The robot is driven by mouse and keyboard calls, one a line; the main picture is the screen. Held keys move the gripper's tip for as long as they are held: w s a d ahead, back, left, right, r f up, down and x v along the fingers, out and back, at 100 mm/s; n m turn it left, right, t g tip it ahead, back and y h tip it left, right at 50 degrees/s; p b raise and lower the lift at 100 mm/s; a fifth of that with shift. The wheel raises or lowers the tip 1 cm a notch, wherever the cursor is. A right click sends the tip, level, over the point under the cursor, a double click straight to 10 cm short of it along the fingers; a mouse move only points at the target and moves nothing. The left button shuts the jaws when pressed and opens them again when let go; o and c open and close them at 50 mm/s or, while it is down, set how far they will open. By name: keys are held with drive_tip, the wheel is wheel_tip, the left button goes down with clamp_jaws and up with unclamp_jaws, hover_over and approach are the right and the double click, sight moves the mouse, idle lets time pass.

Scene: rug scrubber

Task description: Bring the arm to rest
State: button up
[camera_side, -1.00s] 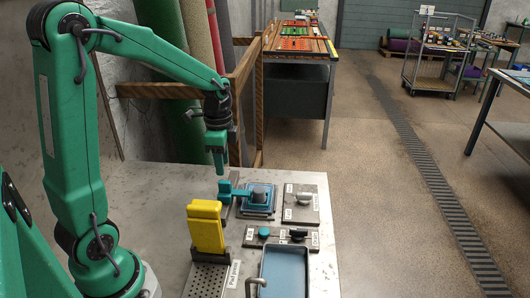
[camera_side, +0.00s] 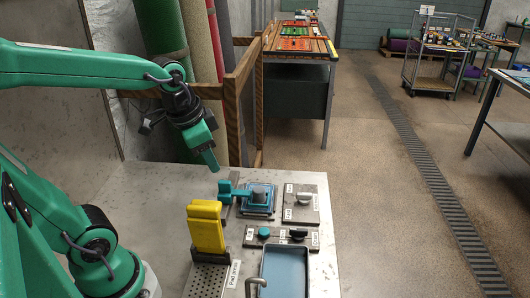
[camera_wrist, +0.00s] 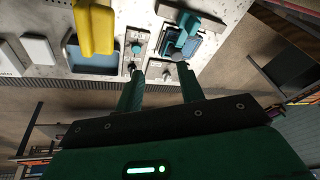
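My arm's gripper (camera_side: 210,163) hangs tilted above the back left edge of the metal worktable (camera_side: 190,190), and I see nothing in it. In the wrist view my gripper (camera_wrist: 162,72) has its two green fingers apart with a clear gap between them. In the side view the tip is left of and above a teal lever (camera_side: 238,190), apart from it. The lever sits by a blue-edged pad station (camera_side: 258,210). My upper arm link runs almost level, and the lower link leans back to the left.
A blue basin (camera_side: 285,272) with a tap, a two-knob panel (camera_side: 281,238) and a one-knob panel (camera_side: 302,205) share the table. A wooden frame (camera_side: 243,110) and rolled rugs (camera_side: 160,30) stand behind.

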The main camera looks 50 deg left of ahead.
drive_tip(key=shift+s+d+r+n+t, duration=0.3)
drive_tip(key=shift+s+d+n, duration=0.2)
drive_tip(key=shift+s, duration=0.3)
drive_tip(key=shift+s+d+r+n+t, duration=0.2)
drive_tip(key=shift+s+d+n+t, duration=0.25)
drive_tip(key=shift+s, duration=0.35)
drive_tip(key=shift+s+d+r+n+t, duration=0.25)
drive_tip(key=shift+s+d+n, duration=0.25)
drive_tip(key=shift+s, duration=0.3)
